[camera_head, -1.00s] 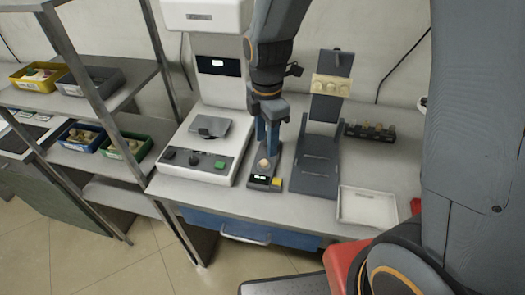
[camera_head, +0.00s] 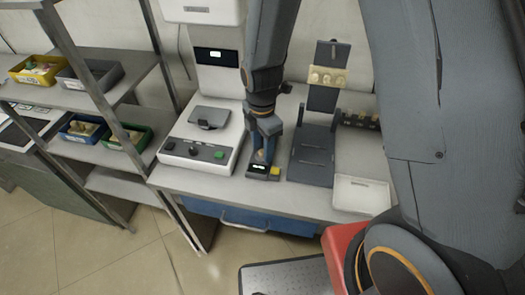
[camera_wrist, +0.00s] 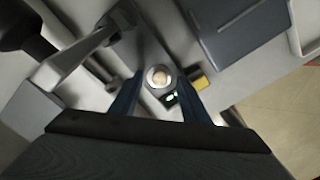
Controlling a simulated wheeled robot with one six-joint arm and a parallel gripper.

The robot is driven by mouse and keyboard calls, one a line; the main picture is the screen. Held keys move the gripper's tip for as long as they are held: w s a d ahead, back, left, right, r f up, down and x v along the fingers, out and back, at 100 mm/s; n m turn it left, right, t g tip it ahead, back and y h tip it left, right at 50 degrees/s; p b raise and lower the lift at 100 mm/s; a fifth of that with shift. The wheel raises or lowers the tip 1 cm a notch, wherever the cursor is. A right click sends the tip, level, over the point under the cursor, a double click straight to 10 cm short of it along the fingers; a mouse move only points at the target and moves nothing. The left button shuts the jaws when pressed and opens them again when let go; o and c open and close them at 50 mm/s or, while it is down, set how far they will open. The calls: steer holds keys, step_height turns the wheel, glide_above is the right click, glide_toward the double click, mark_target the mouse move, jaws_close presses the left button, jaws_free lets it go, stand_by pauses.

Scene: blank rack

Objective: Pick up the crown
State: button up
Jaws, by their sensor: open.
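The crown, a small round cream piece (camera_wrist: 159,76), sits in a round metal-rimmed seat on a small dark device (camera_head: 258,175) with a lit display and a yellow button. My gripper (camera_head: 263,152) is open, pointing down over the device. In the wrist view, its two blue fingers stand on either side of the crown, and my gripper (camera_wrist: 160,88) holds nothing. In the head view the fingers mostly hide the crown. I cannot tell whether a finger touches it.
A white machine (camera_head: 205,135) stands left of the device. A dark stand (camera_head: 312,158) holding a cream block (camera_head: 327,77) is close on the right. A white tray (camera_head: 361,194) lies farther right. Shelves with bins (camera_head: 83,131) are at the left.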

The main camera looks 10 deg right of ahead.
jaws_close()
stand_by(0.5)
